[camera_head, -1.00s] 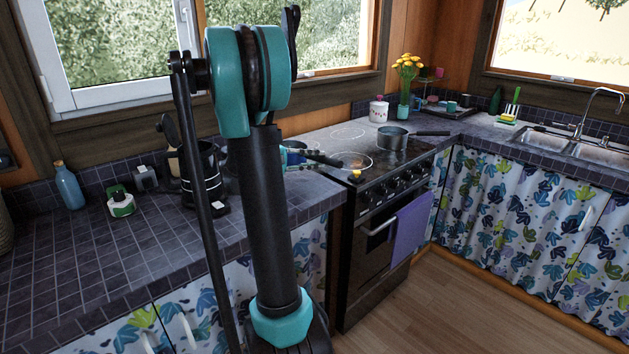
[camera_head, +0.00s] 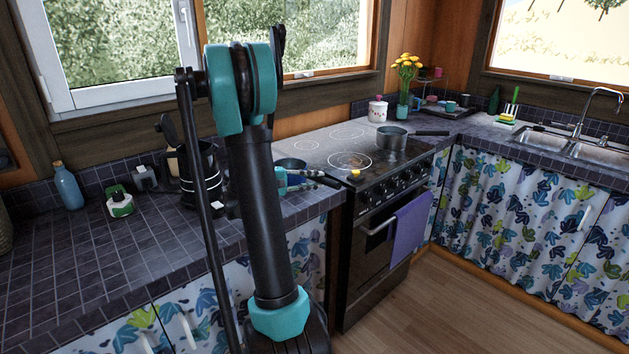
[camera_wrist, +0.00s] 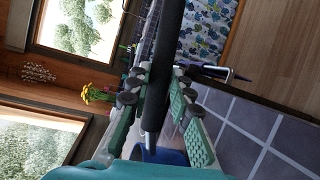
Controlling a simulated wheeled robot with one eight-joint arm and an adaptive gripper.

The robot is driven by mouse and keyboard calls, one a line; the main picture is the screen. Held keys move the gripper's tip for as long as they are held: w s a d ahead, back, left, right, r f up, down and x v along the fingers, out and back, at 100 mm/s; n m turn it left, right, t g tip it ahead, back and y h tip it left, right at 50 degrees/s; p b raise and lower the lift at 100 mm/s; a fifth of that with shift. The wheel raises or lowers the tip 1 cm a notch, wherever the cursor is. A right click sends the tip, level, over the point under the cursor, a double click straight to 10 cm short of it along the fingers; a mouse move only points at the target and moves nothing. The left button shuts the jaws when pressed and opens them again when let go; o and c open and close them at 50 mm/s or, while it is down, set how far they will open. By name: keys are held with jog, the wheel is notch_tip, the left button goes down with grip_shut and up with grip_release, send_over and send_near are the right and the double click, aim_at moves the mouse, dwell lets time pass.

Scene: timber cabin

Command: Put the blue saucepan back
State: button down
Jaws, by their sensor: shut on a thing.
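My gripper (camera_head: 308,176) is shut on the dark handle (camera_wrist: 168,50) of the blue saucepan. In the wrist view the handle runs between the two green-padded fingers, and part of the saucepan's blue body (camera_wrist: 168,156) shows below them. In the head view the saucepan (camera_head: 291,163) is at the counter's right end, just left of the stove, partly behind my arm. Its handle points right, towards the stove's front corner. I cannot tell whether its base touches the counter (camera_head: 95,245).
A dark container (camera_head: 200,170), a white-green item (camera_head: 119,202) and a blue bottle (camera_head: 68,187) stand left on the counter.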

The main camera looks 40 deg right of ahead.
jog(key=c, duration=1.4)
grip_release()
jog(key=shift+o, duration=0.2)
jog(key=v, duration=1.2)
jog(key=shift+r, duration=0.1)
